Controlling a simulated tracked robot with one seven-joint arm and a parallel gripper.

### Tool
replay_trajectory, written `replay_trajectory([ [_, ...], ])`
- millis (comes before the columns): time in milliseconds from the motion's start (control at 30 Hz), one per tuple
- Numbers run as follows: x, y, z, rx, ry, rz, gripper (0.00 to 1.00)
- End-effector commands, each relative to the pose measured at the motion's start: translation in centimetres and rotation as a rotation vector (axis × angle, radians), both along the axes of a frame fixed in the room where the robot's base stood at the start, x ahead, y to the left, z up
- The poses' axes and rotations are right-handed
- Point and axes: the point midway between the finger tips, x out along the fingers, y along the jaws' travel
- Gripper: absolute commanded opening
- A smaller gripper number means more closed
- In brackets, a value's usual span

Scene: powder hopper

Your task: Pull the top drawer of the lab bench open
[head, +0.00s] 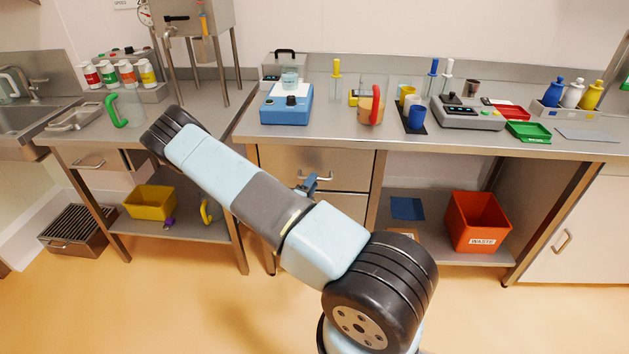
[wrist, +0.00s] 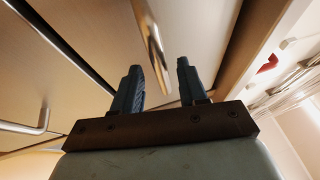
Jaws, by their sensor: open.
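The top drawer (head: 280,160) of the lab bench is under the middle of the worktop, with a light front and a metal bar handle (head: 322,178). It looks shut in the head view. My gripper (head: 308,184) is at the handle's left part, largely hidden by my arm. In the wrist view my open gripper (wrist: 160,82) faces the drawer front (wrist: 195,35). The bar handle (wrist: 151,38) runs down toward the gap between the fingertips. I cannot tell whether the bar's end is between them or just beyond. Nothing is held.
A lower drawer (head: 345,206) is below; its handle (wrist: 42,122) shows at left in the wrist view. The worktop edge (head: 440,149) overhangs above. An orange waste bin (head: 478,222) stands on the shelf to the right. The floor in front is clear.

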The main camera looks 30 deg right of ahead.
Motion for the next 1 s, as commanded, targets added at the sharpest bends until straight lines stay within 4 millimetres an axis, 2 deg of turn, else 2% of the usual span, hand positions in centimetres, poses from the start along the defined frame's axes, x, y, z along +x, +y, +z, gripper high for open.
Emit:
replay_trajectory([
  [200,1.1,-1.6,0.3,0.001,-0.002,-0.001,0.42],
  [567,1.3,-1.9,0.4,0.001,0.0,0.0,0.42],
  [1000,1.3,-1.9,0.4,0.002,0.0,0.0,0.01],
])
